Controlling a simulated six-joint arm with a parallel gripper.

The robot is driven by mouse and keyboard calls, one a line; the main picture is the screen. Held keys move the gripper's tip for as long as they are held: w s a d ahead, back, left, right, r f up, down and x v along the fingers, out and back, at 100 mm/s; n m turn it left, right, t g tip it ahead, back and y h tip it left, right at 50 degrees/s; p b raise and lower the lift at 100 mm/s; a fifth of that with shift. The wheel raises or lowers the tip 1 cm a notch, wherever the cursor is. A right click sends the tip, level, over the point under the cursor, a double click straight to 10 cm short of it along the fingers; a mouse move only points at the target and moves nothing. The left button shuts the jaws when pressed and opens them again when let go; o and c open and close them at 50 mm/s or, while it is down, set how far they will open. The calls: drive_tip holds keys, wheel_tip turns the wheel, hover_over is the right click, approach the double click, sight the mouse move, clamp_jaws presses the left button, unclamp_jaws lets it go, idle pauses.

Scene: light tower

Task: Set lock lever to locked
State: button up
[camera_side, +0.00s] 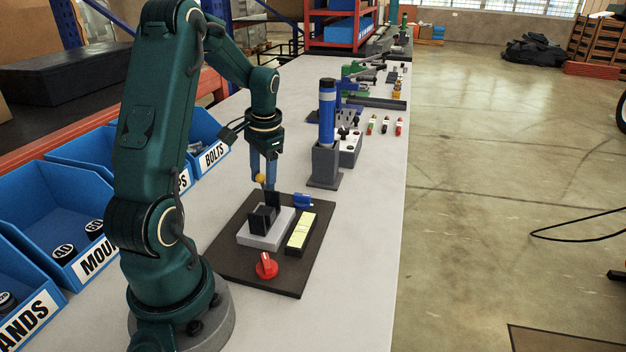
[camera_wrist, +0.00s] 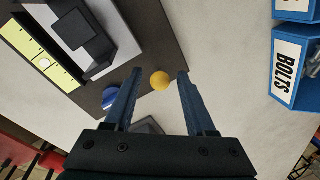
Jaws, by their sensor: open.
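A dark board (camera_side: 230,262) lies on the white table. It carries a grey block with a black holder (camera_side: 262,218), a pale yellow bar (camera_side: 300,233), a blue round part (camera_side: 303,201) and a red knob (camera_side: 266,266). A yellow ball (camera_side: 259,178) at the board's far side looks like a lever's end; its stem is hidden. My gripper (camera_side: 263,184) points down there, open. In the wrist view, the yellow ball (camera_wrist: 160,82) shows between the open fingers (camera_wrist: 156,74), with a gap on both sides. I cannot read the lever's position.
A grey stand with a blue cylinder (camera_side: 327,110) stands beyond the board, next to a grey control box (camera_side: 350,148). Blue bins (camera_side: 60,215) line the table's left side. Bare table lies between the board and the bins, and to the board's right.

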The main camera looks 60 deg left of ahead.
drive_tip(key=shift+a+f, duration=0.1)
drive_tip(key=shift+f, duration=0.55)
clamp_jaws()
idle(1.0)
